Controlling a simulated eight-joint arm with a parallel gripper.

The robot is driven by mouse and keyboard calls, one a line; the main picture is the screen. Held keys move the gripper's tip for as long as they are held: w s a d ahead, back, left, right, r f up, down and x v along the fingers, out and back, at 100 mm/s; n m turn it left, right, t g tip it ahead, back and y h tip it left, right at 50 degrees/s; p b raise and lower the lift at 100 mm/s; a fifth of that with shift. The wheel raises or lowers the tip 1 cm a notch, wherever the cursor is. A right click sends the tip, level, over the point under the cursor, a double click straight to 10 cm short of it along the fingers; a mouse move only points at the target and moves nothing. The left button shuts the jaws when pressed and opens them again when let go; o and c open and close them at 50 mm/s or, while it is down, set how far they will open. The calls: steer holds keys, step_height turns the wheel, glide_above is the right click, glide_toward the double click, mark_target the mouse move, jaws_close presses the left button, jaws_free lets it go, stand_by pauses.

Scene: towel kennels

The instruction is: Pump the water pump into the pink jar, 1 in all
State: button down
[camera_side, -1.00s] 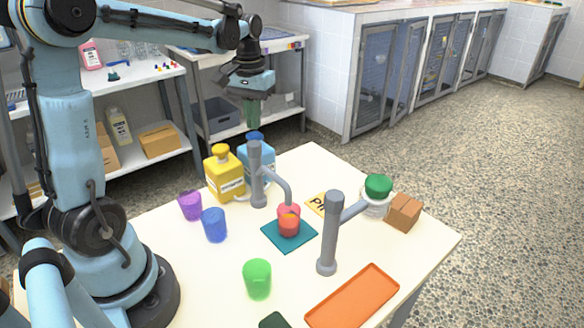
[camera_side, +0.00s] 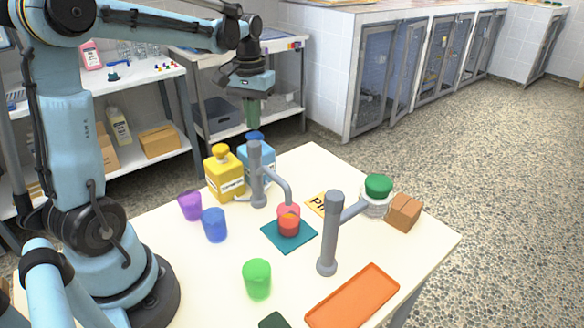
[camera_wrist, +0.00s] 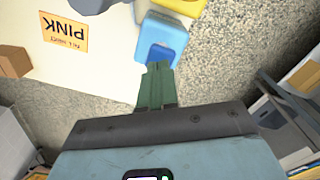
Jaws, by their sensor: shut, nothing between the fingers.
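A light-blue bottle (camera_side: 262,165) with a dark-blue pump head (camera_side: 254,136) stands at the back of the table, and the bottle also shows in the wrist view (camera_wrist: 167,32). I cannot read its label. My gripper (camera_side: 253,127) is shut and empty, pointing down with its green fingertips at or just above the pump head; contact is not clear. In the wrist view my fingertips (camera_wrist: 159,68) overlap the blue head. A pinkish-red jar (camera_side: 288,224) stands upright on a teal mat (camera_side: 272,236), below a grey curved spout (camera_side: 282,181), with something orange visible in it.
A yellow pump bottle (camera_side: 225,178) stands close left of the blue one. Purple (camera_side: 190,205), blue (camera_side: 214,226) and green (camera_side: 257,280) cups, a PINK card (camera_side: 317,204), a grey post (camera_side: 329,238), a brown box (camera_side: 403,212) and an orange tray (camera_side: 353,298) share the table.

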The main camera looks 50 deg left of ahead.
steer(key=shift+f, duration=0.2)
steer(key=shift+f, duration=1.3)
steer(key=shift+r, duration=1.5)
steer(key=shift+r, duration=0.1)
step_height(320, 180, up, 6)
steer(key=shift+f, duration=0.1)
